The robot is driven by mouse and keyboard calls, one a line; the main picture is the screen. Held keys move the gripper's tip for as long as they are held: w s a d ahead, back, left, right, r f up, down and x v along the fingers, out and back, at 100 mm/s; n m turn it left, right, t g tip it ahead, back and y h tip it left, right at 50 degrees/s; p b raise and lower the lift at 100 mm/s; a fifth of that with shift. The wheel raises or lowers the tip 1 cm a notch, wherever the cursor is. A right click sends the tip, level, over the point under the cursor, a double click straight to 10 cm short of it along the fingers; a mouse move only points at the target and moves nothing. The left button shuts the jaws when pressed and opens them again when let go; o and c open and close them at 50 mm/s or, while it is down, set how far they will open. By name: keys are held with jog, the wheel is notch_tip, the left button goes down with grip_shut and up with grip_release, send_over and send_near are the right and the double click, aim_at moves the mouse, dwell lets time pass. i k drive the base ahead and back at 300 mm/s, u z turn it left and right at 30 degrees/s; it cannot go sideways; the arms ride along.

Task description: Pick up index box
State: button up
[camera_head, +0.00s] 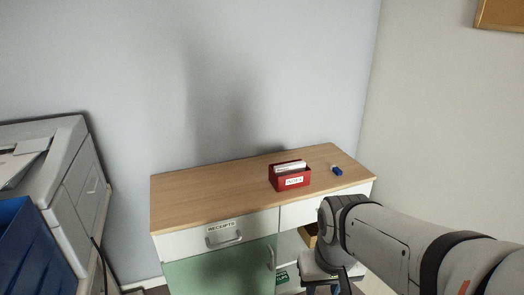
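The index box (291,182) is a small red open box with a white label, holding white cards. It stands upright on the wooden top of the cabinet (215,193), right of the middle and near the front edge. My arm comes in from the lower right. My gripper (343,284) hangs at the bottom edge of the picture, in front of the cabinet and below its top. It is apart from the box. Its fingertips are partly cut off, so I cannot tell whether it is open or shut.
A small blue object (336,170) lies right of the box. The cabinet has a drawer labelled "RECEIPTS" (222,235) and a green door (222,270). A green item (282,277) sits on the open shelf. A printer (70,185) and blue bin (30,255) stand at left. The left cabinet top is clear.

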aim_at(283, 182)
jog(key=i, duration=1.05)
jog(key=z, duration=0.1)
